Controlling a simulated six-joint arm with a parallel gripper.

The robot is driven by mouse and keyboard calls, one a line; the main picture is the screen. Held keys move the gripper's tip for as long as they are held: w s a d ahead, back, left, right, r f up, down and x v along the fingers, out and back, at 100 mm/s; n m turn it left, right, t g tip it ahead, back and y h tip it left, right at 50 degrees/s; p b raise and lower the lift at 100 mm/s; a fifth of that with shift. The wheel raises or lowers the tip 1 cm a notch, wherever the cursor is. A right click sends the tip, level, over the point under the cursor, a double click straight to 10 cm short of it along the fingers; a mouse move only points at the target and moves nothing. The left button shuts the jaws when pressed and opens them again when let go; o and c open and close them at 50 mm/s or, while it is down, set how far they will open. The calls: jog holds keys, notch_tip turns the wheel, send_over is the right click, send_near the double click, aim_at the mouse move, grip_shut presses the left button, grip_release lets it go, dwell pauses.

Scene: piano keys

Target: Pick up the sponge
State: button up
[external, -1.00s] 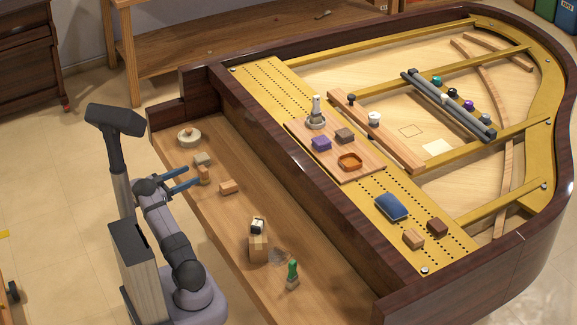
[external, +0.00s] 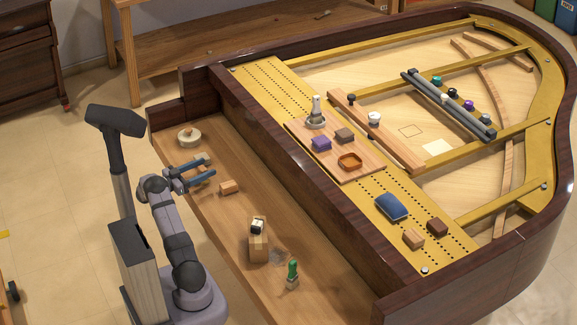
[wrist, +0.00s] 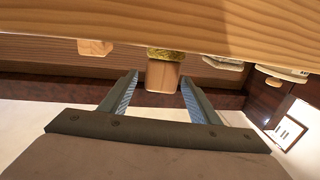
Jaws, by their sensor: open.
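My gripper (external: 212,167) is low over the wooden keyboard shelf, at its left part, with its blue fingers apart. In the wrist view, the open fingers (wrist: 159,76) point at a tan block (wrist: 163,77) with a speckled yellow-green band (wrist: 166,54), which looks like the sponge. The block shows between the fingertips, with gaps on both sides. I cannot tell how deep it is between them, or whether band and block are one piece. In the external view, the fingers mostly hide what is there.
A small wooden block (external: 229,188) lies just right of the fingers. A round pale piece (external: 189,138) is behind. A larger block (external: 258,248) and a green cactus-like piece (external: 292,274) stand further along the shelf (external: 225,225). The dark piano wall (external: 290,165) bounds it.

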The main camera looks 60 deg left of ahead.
aim_at(202, 168)
jog(key=c, duration=1.1)
jog(key=shift+c, duration=0.2)
notch_tip(202, 168, up, 10)
jog(key=shift+r+p, duration=0.1)
jog(key=shift+p, duration=0.55)
